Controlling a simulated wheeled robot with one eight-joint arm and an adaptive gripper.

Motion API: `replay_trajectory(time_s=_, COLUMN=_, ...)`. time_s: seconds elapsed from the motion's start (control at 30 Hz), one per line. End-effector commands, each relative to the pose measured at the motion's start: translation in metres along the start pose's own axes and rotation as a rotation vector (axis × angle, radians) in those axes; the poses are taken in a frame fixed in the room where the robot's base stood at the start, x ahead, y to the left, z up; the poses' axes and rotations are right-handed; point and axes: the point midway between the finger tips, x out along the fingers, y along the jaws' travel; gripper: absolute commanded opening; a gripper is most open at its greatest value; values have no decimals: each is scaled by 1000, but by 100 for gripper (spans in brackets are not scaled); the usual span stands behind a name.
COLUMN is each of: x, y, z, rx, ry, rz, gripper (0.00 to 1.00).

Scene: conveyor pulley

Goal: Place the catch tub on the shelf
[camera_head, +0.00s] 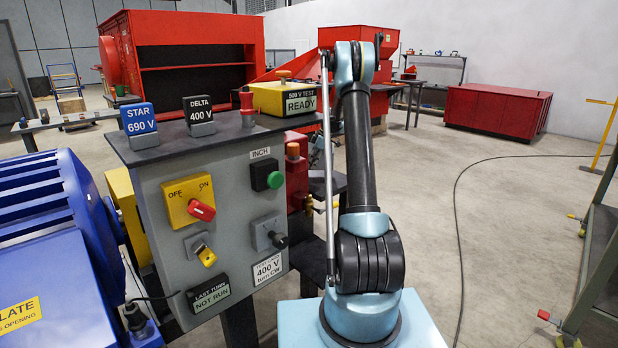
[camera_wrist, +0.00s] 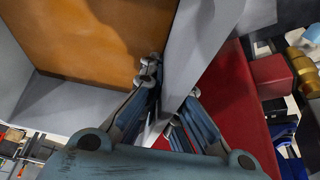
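In the wrist view, a grey-walled tub with an orange-brown inside (camera_wrist: 95,45) fills the upper left; I take it to be the catch tub. My gripper (camera_wrist: 173,80) has one finger on the inner side and one on the outer side of its grey wall (camera_wrist: 190,55). Both fingertips appear to press on the wall. The far end of the tub is out of frame. In the head view my arm stands upright, and neither my gripper nor the tub can be made out. No shelf can be identified for certain.
A control box (camera_head: 220,200) with switches stands just left of my arm, beside a blue motor (camera_head: 50,240). Red machinery (camera_head: 190,60) and a red chest (camera_head: 497,107) are farther back. A dark metal frame (camera_head: 598,250) stands at the right edge. A cable (camera_head: 458,220) crosses the open floor.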

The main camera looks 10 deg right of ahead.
Motion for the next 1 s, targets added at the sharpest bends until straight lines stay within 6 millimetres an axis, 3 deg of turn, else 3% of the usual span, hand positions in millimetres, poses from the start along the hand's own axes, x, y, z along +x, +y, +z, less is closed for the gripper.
replay_trajectory(time_s=0.1, x=16, y=0, z=6, rx=0, ry=0, rz=0, gripper=0)
replay_trajectory(time_s=0.37, x=32, y=0, z=12, rx=-1, ry=0, rz=0, gripper=0)
replay_trajectory(time_s=0.63, x=59, y=-1, z=24, rx=-1, ry=0, rz=0, gripper=0)
replay_trajectory(time_s=0.97, x=62, y=-2, z=25, rx=-1, ry=0, rz=0, gripper=0)
replay_trajectory(time_s=1.0, x=63, y=-2, z=25, rx=0, ry=0, rz=0, gripper=8)
